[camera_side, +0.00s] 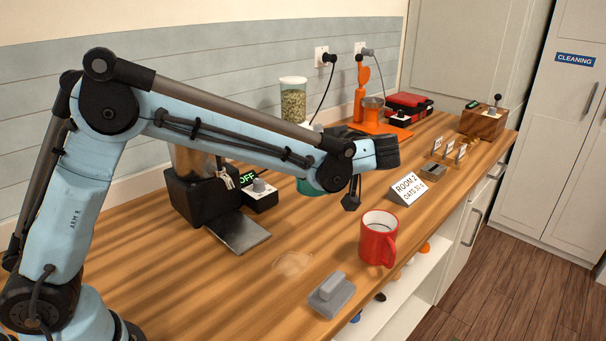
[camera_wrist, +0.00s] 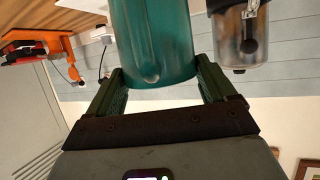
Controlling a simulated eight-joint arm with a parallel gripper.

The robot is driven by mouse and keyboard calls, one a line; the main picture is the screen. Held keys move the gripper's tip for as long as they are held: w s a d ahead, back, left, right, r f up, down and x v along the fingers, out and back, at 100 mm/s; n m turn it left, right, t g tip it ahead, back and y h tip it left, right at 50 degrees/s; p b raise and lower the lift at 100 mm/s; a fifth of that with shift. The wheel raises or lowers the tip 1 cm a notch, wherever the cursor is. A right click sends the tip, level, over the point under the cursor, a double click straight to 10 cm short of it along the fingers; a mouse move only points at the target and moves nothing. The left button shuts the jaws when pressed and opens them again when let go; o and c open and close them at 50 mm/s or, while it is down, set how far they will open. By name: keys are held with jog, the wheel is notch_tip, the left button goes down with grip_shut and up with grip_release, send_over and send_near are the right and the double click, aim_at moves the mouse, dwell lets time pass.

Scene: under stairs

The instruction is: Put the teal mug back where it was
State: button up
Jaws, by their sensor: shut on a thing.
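The teal mug (camera_wrist: 152,42) fills the space between the two fingers of my gripper (camera_wrist: 158,72) in the wrist view. My gripper is shut on it, with a finger against each side. In the side view only a small part of the teal mug (camera_side: 306,187) shows below my forearm. My arm hides the rest of it and the fingers there. I cannot tell whether its base touches the counter. A pale, shiny patch (camera_side: 292,263) marks the wooden counter (camera_side: 130,265) in front.
A red mug (camera_side: 378,238) and a grey block (camera_side: 331,295) stand near the front edge. A black machine (camera_side: 195,198) with a metal plate stands left of the teal mug. A white sign (camera_side: 408,188) stands to the right. A jar (camera_side: 293,99) and orange scale-like device (camera_side: 380,129) are behind.

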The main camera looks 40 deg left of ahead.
jog(key=shift+m+t, duration=0.5)
jog(key=shift+w+d+f, duration=0.2)
jog(key=shift+w+f, duration=0.7)
jog(key=shift+f, duration=1.2)
jog(key=shift+w+d+f, duration=0.2)
jog(key=shift+w+f, duration=0.75)
jog(key=shift+f, duration=1.1)
jog(key=shift+w+d+f, duration=0.2)
jog(key=shift+w+f, duration=0.7)
jog(key=shift+f, duration=1.2)
jog(key=shift+f, duration=0.15)
